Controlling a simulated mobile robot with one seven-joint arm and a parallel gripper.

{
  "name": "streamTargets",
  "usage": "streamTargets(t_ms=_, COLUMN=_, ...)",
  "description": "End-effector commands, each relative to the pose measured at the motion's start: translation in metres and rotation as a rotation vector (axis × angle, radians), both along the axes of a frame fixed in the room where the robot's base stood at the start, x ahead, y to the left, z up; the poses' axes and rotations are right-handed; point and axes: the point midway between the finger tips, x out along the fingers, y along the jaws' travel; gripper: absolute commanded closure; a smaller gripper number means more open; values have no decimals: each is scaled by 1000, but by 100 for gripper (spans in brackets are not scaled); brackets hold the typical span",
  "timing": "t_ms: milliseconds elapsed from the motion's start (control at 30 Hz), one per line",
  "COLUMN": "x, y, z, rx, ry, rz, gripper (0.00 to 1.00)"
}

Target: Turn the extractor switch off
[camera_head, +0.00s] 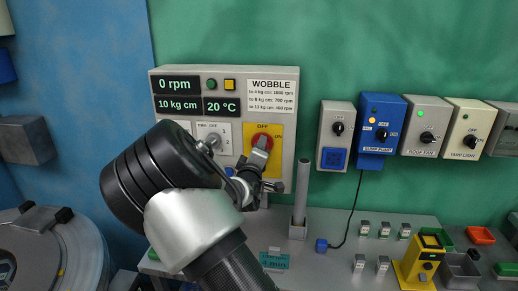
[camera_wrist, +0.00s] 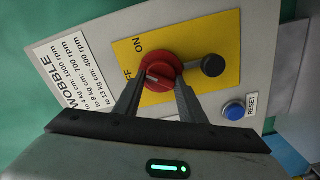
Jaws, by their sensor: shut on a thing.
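The extractor switch is a red rotary knob (camera_head: 262,142) on a yellow plate (camera_head: 276,131) at the lower right of the grey control panel. OFF is printed above it and ON to its right. In the wrist view the knob (camera_wrist: 158,71) sits between the two dark fingers of my gripper (camera_wrist: 157,88), which are shut on its sides. A pale mark shows on the knob's face; I cannot tell which label it points to. In the head view my gripper (camera_head: 256,161) reaches the knob from below, and my arm hides part of the panel.
A black knob (camera_wrist: 213,66) and a blue RESET button (camera_wrist: 234,111) are close beside the fingers. The panel (camera_head: 224,75) displays 0 rpm. Right of it are the blue sump pump box (camera_head: 379,125) and other switch boxes. A grey upright post (camera_head: 302,190) stands near my gripper.

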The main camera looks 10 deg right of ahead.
Motion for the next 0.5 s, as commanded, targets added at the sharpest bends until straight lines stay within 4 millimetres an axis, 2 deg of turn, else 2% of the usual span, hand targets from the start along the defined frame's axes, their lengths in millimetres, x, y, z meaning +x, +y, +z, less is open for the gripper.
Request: streamTargets(t_ms=500, x=0, y=1, z=-3, rx=-437, ry=143, rz=1, gripper=86)
